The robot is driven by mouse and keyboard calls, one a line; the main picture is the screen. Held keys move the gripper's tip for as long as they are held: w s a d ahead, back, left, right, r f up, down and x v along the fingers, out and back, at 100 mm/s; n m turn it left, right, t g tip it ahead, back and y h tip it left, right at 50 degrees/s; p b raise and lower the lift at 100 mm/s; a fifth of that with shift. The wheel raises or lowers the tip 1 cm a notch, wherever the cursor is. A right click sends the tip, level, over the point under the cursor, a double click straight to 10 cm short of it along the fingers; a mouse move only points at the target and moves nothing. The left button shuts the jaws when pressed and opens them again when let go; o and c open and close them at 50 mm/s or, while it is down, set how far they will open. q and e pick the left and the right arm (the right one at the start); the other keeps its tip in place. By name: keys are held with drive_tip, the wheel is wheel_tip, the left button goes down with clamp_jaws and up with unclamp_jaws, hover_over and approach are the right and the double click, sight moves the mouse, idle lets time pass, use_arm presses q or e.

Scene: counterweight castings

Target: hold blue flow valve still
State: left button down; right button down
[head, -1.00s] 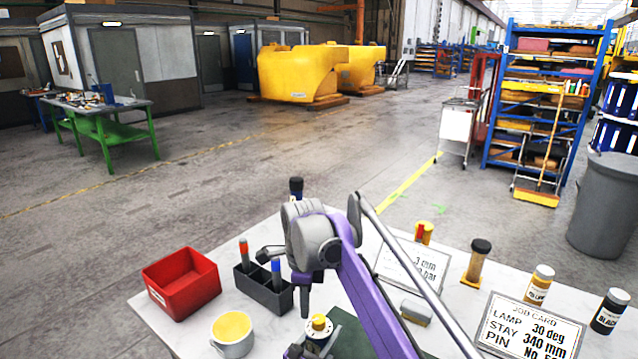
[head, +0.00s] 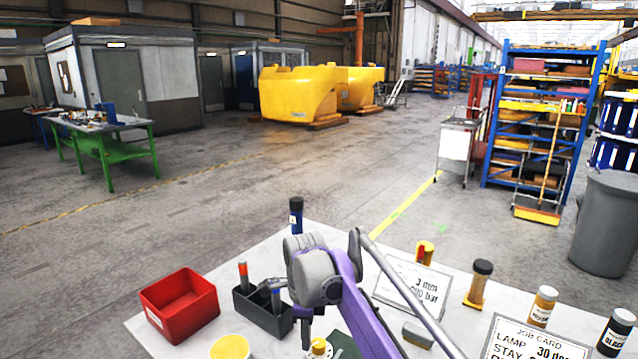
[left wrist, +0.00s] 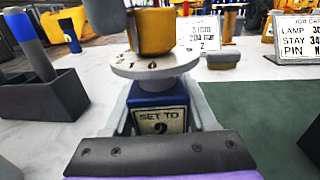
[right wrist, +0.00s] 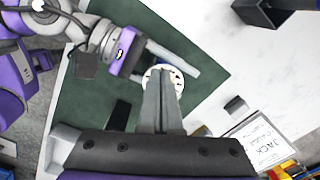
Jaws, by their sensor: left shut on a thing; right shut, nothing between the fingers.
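The blue flow valve (left wrist: 160,97) stands upright in the left wrist view, with a "SET TO 2" label, a pale numbered dial (left wrist: 150,64) and a yellow knob (left wrist: 155,30). My left gripper (left wrist: 163,108) is shut on its blue body, one finger on each side.
A red bin (head: 178,307) and a black holder (head: 262,318) with pens stand left of the valve. Cards and bottles, including a job card (head: 530,340), stand to the right. A green mat (right wrist: 215,70) lies under the work area.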

drive_tip(key=shift+d, duration=0.25)
drive_tip(key=shift+w+d, duration=0.2)
drive_tip(key=shift+w, duration=0.5)
idle(0.6)
drive_tip(key=shift+w+a+r, duration=0.15)
drive_tip(key=shift+a, duration=0.25)
wheel_tip(320, 180, up, 6)
drive_tip(key=shift+a+f, duration=0.1)
drive_tip(key=shift+f, duration=0.05)
idle(0.4)
drive_tip(key=shift+s+a+f, duration=0.1)
drive_tip(key=shift+s+f, duration=0.15)
drive_tip(key=shift+f, duration=0.75)
drive_tip(key=shift+s+d+f, duration=0.1)
drive_tip(key=shift+s+f, duration=0.1)
drive_tip(key=shift+f, duration=0.8)
drive_tip(key=shift+s+a+f, duration=0.1)
drive_tip(key=shift+s+f, duration=0.15)
drive_tip(key=shift+f, duration=0.75)
